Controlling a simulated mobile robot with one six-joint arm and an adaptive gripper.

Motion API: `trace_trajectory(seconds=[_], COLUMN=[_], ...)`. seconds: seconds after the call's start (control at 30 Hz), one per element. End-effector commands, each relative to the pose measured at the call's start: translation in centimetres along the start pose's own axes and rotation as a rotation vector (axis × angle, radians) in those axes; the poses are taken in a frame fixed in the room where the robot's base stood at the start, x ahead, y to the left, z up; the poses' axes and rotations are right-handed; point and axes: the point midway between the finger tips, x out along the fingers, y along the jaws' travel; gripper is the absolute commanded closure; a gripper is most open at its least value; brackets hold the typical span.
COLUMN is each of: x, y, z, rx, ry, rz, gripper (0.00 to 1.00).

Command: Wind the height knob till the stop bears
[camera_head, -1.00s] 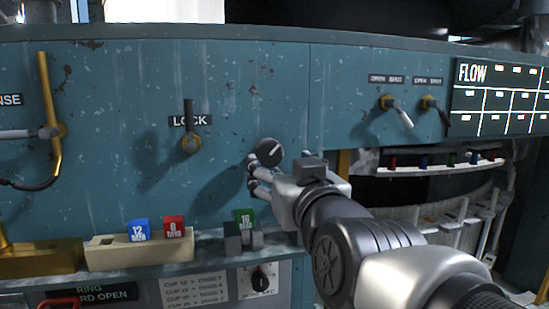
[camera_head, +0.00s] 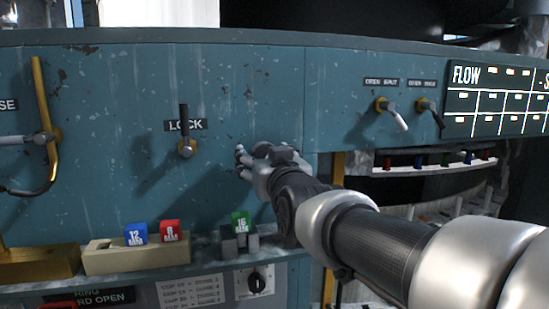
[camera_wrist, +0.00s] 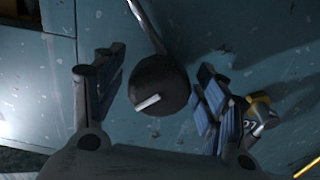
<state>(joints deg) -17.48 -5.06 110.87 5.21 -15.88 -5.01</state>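A dark round knob (camera_wrist: 158,80) with a white pointer mark sits between the two fingers of my gripper (camera_wrist: 158,92) in the wrist view. A gap shows between the knob and each finger, so the gripper looks open around it, not pressing on it. In the head view my gripper (camera_head: 246,160) is at the teal panel, right of the LOCK lever (camera_head: 186,147). It hides most or all of the knob there. The stop cannot be made out in either view.
Below stands a shelf with a beige block (camera_head: 110,258), a blue block (camera_head: 135,234), a red block (camera_head: 170,230) and a green block (camera_head: 241,222). Two valve levers (camera_head: 390,112) are up right, beside the FLOW board (camera_head: 495,100). A grey rod (camera_wrist: 146,27) runs above the knob.

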Motion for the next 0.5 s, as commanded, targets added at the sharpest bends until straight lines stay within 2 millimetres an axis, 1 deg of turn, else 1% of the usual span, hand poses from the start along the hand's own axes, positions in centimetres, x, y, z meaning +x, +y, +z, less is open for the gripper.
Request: trace_trajectory(seconds=[0.03, 0.07, 0.5], x=[-0.01, -0.01, -0.03], y=[0.00, 0.00, 0.00], z=[0.00, 0.00, 0.00], rx=[0.000, 0.000, 0.000], ry=[0.000, 0.000, 0.000], rz=[0.000, 0.000, 0.000], gripper=[0.40, 0.42, 0.71])
